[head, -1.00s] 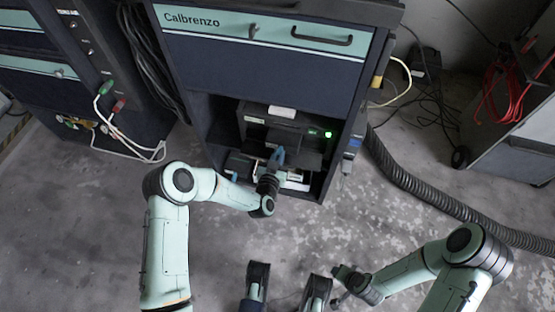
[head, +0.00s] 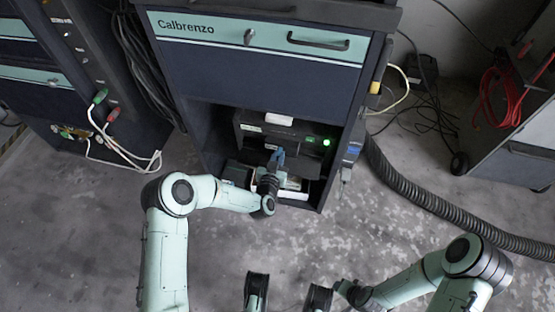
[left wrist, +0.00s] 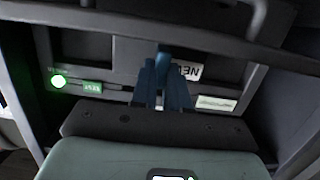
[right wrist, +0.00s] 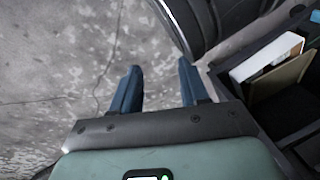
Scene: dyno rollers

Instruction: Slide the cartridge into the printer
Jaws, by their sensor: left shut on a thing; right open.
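The printer (head: 252,128) is a dark unit on the shelf inside the cabinet, with a lit green lamp (head: 326,142) at its right. My left gripper (head: 277,157) is at the printer's front, its blue fingers shut. In the left wrist view the fingers (left wrist: 162,88) point at the printer face and close on the cartridge, which they mostly hide. A white label reading "NEW" (left wrist: 190,71) shows just behind them and seems to be on the cartridge. How deep the cartridge sits cannot be told. My right gripper (right wrist: 155,88) is open and empty above the floor.
The cabinet drawer (head: 260,55) overhangs the shelf opening. A white item (head: 279,119) is on top of the printer, and a tray with white items (head: 292,188) is below. A black ribbed hose (head: 430,202) lies right of the cabinet.

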